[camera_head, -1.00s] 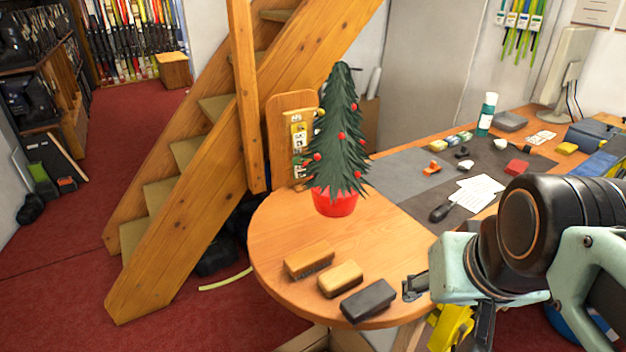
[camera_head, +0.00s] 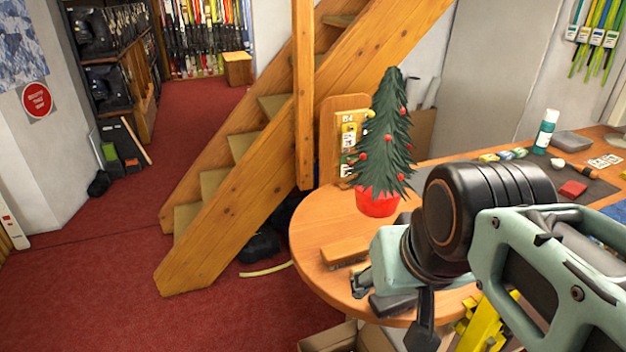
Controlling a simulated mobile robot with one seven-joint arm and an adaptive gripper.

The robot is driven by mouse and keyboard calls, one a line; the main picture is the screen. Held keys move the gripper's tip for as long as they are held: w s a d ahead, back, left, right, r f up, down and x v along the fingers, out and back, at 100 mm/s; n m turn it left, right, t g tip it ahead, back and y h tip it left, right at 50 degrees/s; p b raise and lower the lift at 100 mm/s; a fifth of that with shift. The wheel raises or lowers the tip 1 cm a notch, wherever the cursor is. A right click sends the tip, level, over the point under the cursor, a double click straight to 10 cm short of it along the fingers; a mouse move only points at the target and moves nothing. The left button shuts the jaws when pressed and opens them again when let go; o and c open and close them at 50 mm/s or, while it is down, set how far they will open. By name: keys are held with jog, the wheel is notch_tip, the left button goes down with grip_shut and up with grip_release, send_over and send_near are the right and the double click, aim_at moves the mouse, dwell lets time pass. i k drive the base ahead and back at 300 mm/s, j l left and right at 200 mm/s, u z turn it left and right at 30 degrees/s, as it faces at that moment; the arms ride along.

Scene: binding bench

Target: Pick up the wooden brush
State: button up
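The wooden brush (camera_head: 345,251), a light-brown block with dark bristles beneath, lies on the round end of the wooden table (camera_head: 312,225). My gripper (camera_head: 392,306) is in front of it to the right, pointing down-left. Its two dark fingers stand apart with nothing seen held between them.
A small Christmas tree (camera_head: 388,140) in a red pot (camera_head: 377,203) stands just behind the brush. Wooden stairs (camera_head: 235,190) rise to the left. Open cardboard boxes (camera_head: 330,340) sit below the table edge.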

aim_at(357, 248)
jog(key=i+l, duration=0.1)
jog(key=l, duration=0.75)
jog(key=i+l, duration=0.15)
jog(key=l, duration=0.25)
jog(key=k+u, duration=0.1)
jog(key=i, duration=0.1)
